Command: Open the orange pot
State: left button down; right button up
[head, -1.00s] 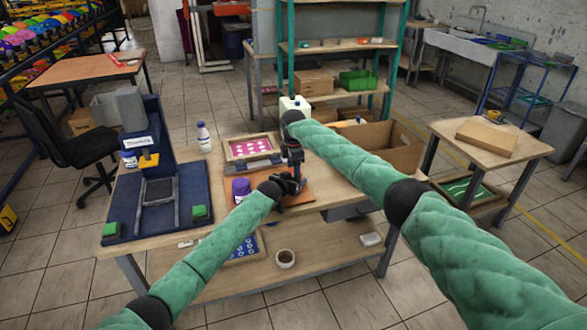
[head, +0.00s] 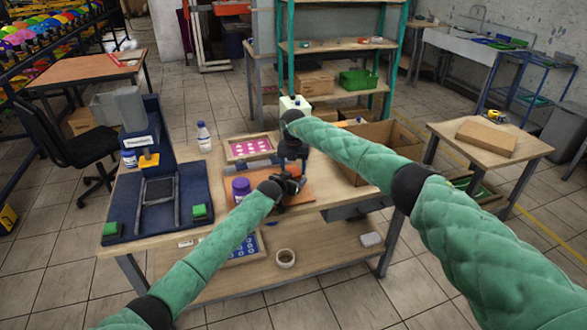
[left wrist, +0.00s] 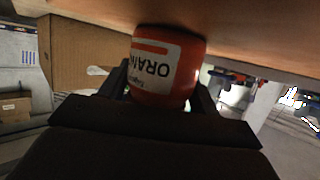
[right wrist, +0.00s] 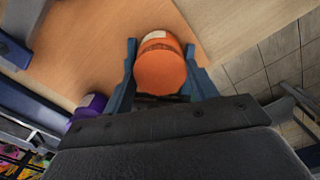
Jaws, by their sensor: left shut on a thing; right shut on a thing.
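The orange pot (left wrist: 168,68) has an orange-red body with a white label in the left wrist view. My left gripper (head: 290,184) is shut on its body, low over the brown board (head: 303,196). The fingers also show beside the pot in the left wrist view (left wrist: 160,95). My right gripper (head: 292,160) is above the left one. In the right wrist view its blue fingers (right wrist: 165,85) are on both sides of the round orange lid (right wrist: 160,72), shut on it. Part of the pot's label shows behind the lid. I cannot tell whether lid and body are apart.
A purple pot (head: 241,188) stands left of the grippers. A blue press (head: 150,195) fills the left of the table. A white bottle (head: 203,137) and a pink-printed frame (head: 249,147) are behind. An open cardboard box (head: 385,155) stands at the right.

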pick_arm(q)
jog(key=shift+d, duration=0.15)
pick_arm(e)
jog(key=n, duration=0.4)
jog(key=shift+w+d, duration=0.1)
jog(key=shift+r, duration=0.1)
jog(key=o, duration=1.1)
